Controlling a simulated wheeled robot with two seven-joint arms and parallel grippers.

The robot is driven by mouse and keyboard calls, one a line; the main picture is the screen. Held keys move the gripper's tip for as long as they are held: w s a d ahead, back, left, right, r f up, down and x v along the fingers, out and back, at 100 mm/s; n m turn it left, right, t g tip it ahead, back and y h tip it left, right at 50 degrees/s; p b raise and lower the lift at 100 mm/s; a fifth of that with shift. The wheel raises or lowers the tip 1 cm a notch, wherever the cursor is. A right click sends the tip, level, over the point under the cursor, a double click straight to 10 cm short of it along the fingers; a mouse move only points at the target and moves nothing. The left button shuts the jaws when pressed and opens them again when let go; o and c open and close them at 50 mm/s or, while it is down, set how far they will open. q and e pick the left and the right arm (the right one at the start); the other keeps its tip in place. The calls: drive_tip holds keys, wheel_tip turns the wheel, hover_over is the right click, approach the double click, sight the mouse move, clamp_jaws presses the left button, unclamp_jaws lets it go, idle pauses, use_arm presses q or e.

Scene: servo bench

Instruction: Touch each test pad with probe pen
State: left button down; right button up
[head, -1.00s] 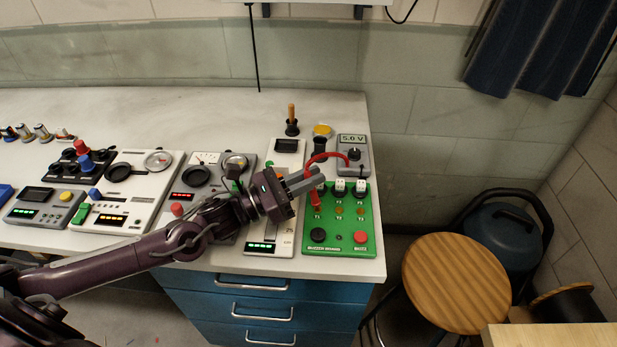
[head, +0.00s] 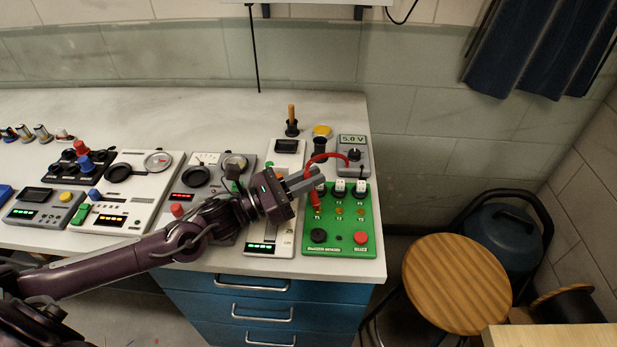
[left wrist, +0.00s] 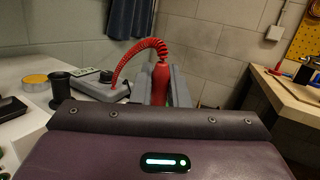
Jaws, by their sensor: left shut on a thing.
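My left gripper (head: 312,180) is shut on the red probe pen (head: 315,198), which points down over the left part of the green board (head: 328,240). The pen also shows between the fingers in the left wrist view (left wrist: 160,82). Its coiled red cord runs to the grey meter (head: 353,150) reading 5.0 V. The middle test pad (head: 339,211) and the right test pad (head: 361,211) are small gold spots on the board. The pen tip is close to the left pad and mostly hides it; I cannot tell whether they touch. My right gripper is not in view.
The board has white switches along its top, a black knob (head: 318,235) and a red button (head: 361,237). A black cup (head: 320,146) stands behind it, near a yellow round thing (head: 322,130). Several instrument panels fill the bench to the left. A wooden stool (head: 457,282) stands to the right.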

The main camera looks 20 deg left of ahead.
use_arm(q)
drive_tip(key=shift+r+p, duration=2.2)
drive_tip(key=shift+r, duration=1.3)
drive_tip(key=shift+w+d, duration=0.1)
drive_tip(key=w+d+m+g+y+b, duration=0.1)
drive_tip(key=w+d+g+y+b, duration=0.1)
drive_tip(key=d, duration=0.4)
drive_tip(key=shift+s+d+f+b, duration=0.1)
drive_tip(key=shift+f+b, duration=0.45)
drive_tip(key=shift+f, duration=0.9)
drive_tip(key=shift+s+f+b, duration=0.1)
drive_tip(key=shift+f+b, duration=0.4)
drive_tip(key=shift+f, duration=0.95)
drive_tip(key=shift+f+b, duration=0.6)
drive_tip(key=shift+b, duration=0.85)
